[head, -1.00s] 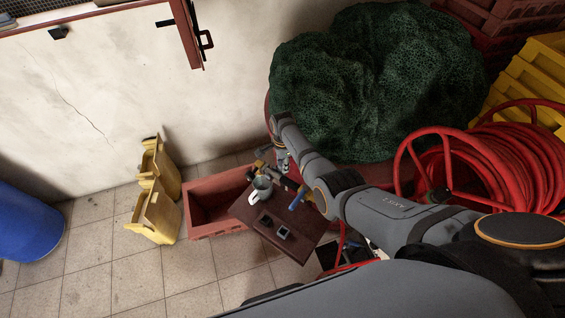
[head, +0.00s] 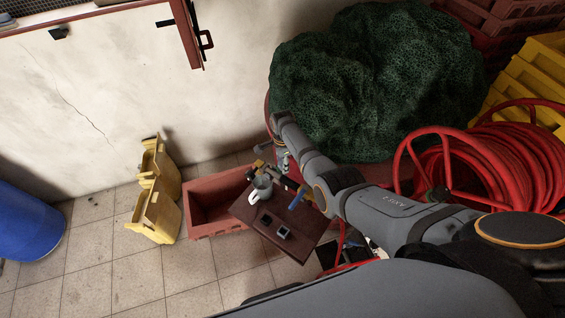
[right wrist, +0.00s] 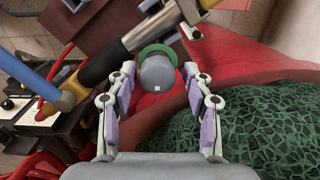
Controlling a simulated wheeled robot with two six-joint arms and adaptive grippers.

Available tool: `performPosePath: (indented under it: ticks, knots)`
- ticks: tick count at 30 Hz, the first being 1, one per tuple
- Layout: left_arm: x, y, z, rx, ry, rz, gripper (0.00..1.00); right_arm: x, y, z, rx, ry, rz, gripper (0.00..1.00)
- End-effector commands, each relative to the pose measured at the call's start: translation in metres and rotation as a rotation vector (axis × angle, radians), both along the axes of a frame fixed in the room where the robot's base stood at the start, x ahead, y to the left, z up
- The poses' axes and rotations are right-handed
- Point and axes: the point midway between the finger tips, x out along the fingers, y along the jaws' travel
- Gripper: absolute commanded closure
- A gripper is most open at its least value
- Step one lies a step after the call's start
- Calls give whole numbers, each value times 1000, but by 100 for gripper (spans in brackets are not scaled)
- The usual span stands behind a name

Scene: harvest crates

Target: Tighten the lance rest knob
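A round grey knob (right wrist: 157,72) with a green ring (right wrist: 157,52) behind it shows in the right wrist view. My right gripper (right wrist: 159,68) has its two purple-padded fingers on either side of the knob, with a visible gap on both sides. It is open and holds nothing. Beside the knob lies the lance (right wrist: 130,42), a yellow and black rod. In the head view my right gripper (head: 282,160) is small, over the far edge of a brown table (head: 273,233); the knob cannot be made out there. My left gripper is in neither view.
A green net heap (head: 375,80) and red hose reel (head: 470,165) crowd the right.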

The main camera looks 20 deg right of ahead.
Motion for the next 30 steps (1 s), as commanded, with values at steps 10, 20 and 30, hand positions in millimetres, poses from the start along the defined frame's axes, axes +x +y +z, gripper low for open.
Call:
performPosePath:
  ticks: [10,20,30]
  knots:
    - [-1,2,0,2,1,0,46,-2,1,0,2,5,1,42]
    - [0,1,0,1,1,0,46,-1,1,59,2,-1,1,42]
    - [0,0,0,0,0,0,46,-2,0,115,1,3,1,42]
